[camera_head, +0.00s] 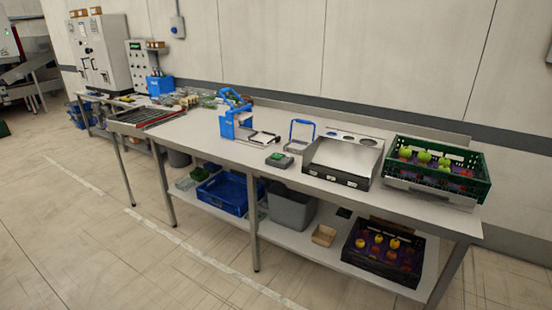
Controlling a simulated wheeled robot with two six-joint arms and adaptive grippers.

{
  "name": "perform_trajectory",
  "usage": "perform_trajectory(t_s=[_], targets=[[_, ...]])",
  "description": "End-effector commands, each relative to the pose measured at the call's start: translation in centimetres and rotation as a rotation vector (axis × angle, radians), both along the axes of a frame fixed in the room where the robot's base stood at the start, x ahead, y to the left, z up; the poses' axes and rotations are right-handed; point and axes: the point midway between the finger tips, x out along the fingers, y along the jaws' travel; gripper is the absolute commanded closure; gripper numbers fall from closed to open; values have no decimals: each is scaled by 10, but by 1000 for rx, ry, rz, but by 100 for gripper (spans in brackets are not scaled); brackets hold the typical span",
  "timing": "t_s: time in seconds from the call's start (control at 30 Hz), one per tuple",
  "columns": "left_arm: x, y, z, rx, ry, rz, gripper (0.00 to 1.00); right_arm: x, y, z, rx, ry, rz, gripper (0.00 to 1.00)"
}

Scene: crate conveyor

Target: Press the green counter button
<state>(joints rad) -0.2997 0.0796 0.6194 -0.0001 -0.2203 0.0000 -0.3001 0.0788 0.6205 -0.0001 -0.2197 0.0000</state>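A small dark box with a green button (279,157) sits near the front edge of the long grey work table (205,139), about midway along it. It stands between a blue device (234,122) on its left and a steel tray-like unit (343,158) on its right. The button's top is visible and nothing covers it. Neither of my grippers shows in the view, so nothing of mine is near the button.
A green crate (467,184) with green and red fruit stands at the table's right end. Below are a blue crate (226,194), a grey bin (290,211) and a black fruit crate (378,268). Floor (130,270) in front is clear.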

Motion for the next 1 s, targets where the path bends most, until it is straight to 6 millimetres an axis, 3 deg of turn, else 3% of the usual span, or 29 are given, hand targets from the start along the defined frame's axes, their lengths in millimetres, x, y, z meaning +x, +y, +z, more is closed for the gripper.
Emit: perform_trajectory(t_s=[0.07,0.43,1.0], targets=[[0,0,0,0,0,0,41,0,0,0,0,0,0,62],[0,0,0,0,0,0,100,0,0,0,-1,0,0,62],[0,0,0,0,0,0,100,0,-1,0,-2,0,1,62]])
